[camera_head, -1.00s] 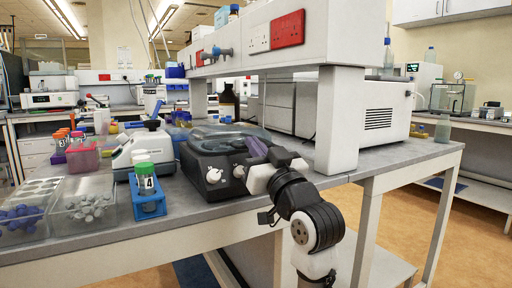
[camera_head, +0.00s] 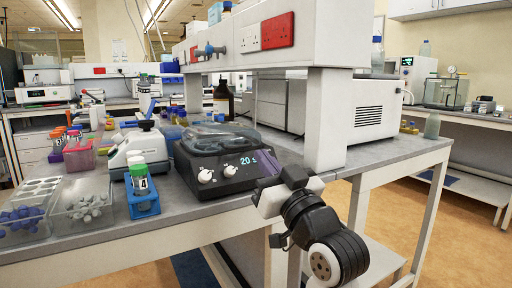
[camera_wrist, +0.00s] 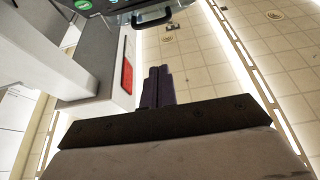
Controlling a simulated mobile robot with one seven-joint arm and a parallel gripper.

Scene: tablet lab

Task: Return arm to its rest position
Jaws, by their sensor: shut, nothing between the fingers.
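My gripper (camera_head: 267,182) is at the front edge of the bench in the head view, just right of the black shaker (camera_head: 215,185). Its dark purple fingers are partly hidden by the arm. In the wrist view the fingers (camera_wrist: 158,84) lie together, shut and empty. My arm is folded in front of the bench at the lower right. The shaker shows two white knobs and a lit display reading about 20. Whether the gripper touches the shaker cannot be told.
A blue rack (camera_head: 143,200) with capped tubes stands left of the shaker. Clear boxes (camera_head: 84,204) are farther left. A white shelf (camera_head: 326,125) rises behind, its post close to my arm. Open floor (camera_head: 395,220) lies at the right. The wrist view shows a red socket (camera_wrist: 127,75) and ceiling.

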